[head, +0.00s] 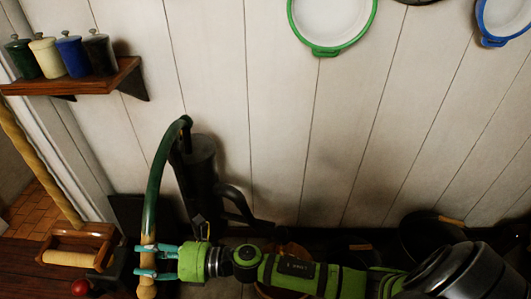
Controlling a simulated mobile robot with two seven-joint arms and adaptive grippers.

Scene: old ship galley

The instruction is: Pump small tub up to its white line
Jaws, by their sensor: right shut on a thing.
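A dark hand pump (201,168) stands against the white plank wall. Its long green lever (153,187) curves from the pump's top down to the left and ends in a pale wooden grip (147,291). My right gripper (146,262), with teal fingers, is shut around the lever's lower end, just above the rounded wooden tip. A dark curved spout (236,203) comes off the pump's right side. I cannot make out the small tub, its white line or any water; my right arm covers much of the area below the spout. My left gripper is not in view.
A wooden shelf (75,82) with several lidded canisters is at the upper left. A wooden holder with a pale roller (70,258) and a red round thing (80,287) lie left of my gripper. A dark pan (425,232) is at the right. Green-rimmed (330,50) and blue-rimmed cookware hangs above.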

